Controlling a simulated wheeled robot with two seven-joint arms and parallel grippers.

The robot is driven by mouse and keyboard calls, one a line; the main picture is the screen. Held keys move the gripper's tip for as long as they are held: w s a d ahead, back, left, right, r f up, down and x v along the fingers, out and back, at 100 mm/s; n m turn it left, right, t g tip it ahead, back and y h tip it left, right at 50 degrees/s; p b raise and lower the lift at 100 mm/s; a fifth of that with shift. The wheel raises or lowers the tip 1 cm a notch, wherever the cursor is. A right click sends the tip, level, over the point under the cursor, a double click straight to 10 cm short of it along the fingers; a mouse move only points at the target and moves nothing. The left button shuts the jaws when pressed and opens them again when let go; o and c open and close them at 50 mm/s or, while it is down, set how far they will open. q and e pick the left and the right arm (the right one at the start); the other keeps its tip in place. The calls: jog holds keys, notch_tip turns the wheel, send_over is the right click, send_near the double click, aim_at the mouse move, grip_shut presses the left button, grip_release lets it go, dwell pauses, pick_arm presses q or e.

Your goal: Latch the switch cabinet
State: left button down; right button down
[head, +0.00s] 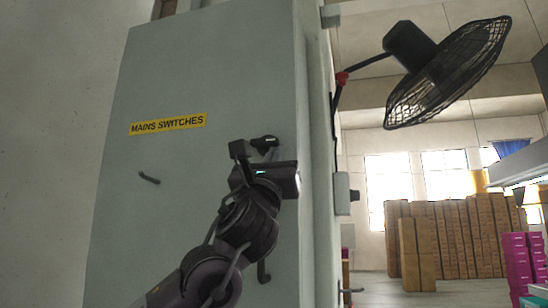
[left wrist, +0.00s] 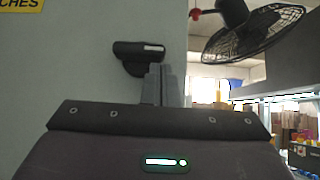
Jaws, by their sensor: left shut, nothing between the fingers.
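The switch cabinet (head: 150,235) is tall and grey, with a yellow MAINS SWITCHES label (head: 168,124) on its front. A black latch handle (head: 265,142) is near the front's right edge. In the left wrist view the latch handle (left wrist: 140,49) lies roughly crosswise, just above and left of my fingertips. My left gripper (head: 270,178) is in front of the cabinet, just below the latch handle, hiding part of it. Its fingers (left wrist: 163,75) are together and empty. I cannot tell whether they touch the handle. My right gripper is not in view.
A small dark handle (head: 149,178) sticks out on the cabinet's left half. A dark bracket (head: 264,270) shows low near its right edge. A black caged fan (head: 450,75) hangs to the right. Stacked brown boxes (head: 450,240) and pink boxes (head: 516,262) stand farther back.

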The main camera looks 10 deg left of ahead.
pick_arm(q)
jog(key=shift+d+n+y+b, duration=0.2)
jog(key=shift+n+y+b, duration=0.2)
jog(key=shift+n+y, duration=0.5)
jog(key=shift+y, duration=0.3)
